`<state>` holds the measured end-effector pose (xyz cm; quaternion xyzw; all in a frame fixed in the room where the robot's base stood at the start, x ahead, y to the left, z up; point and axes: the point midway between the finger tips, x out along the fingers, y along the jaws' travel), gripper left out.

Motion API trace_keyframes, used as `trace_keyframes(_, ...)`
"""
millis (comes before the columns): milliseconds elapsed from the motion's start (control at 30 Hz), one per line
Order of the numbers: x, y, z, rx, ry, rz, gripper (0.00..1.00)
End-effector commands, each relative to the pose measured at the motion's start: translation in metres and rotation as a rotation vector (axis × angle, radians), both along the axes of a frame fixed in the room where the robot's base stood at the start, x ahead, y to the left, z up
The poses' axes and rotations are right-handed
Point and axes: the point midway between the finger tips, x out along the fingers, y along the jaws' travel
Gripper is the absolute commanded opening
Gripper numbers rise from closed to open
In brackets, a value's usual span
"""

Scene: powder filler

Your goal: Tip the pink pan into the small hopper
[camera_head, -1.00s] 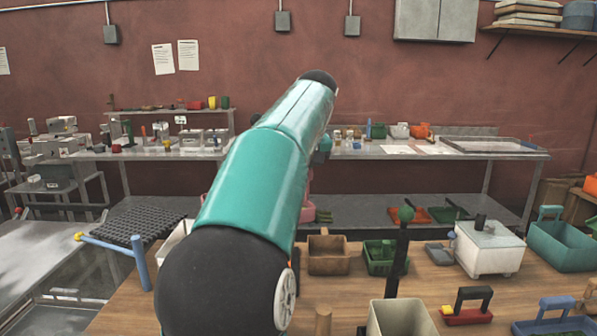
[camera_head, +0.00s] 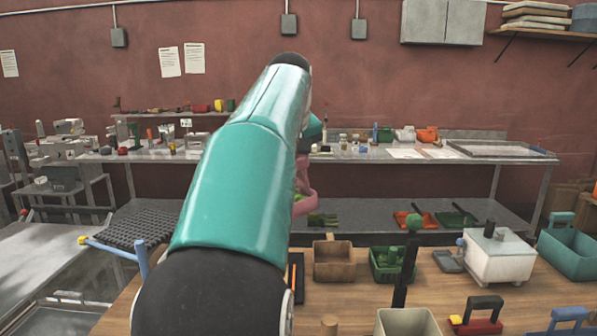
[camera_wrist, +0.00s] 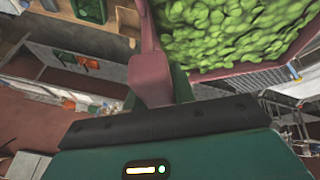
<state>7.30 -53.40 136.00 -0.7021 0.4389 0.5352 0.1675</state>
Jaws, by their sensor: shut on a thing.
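The pink pan (camera_head: 305,203) shows partly past my arm in the head view, with green contents just visible. In the wrist view the pink pan (camera_wrist: 152,50) is full of green, pellet-like pieces. My gripper (camera_wrist: 165,112) is shut on its pink handle, at the lower left of the pan. The pan is in the air, and my arm hides much of it and the gripper in the head view. I cannot tell for sure which thing is the small hopper; a cream open-topped container (camera_head: 407,324) stands at the front of the wooden table.
The wooden table (camera_head: 350,300) holds a brown box (camera_head: 333,260), a green tub (camera_head: 390,266), a white box (camera_head: 498,258) and a teal bin (camera_head: 568,250). A black mesh rack (camera_head: 132,228) is at left.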

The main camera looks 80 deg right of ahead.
Motion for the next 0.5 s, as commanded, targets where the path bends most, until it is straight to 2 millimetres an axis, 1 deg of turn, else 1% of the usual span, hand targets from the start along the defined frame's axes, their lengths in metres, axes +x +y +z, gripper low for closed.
trace_keyframes(500, 0.015, 0.009, 0.035, -0.111, 0.150, 0.002, 0.00)
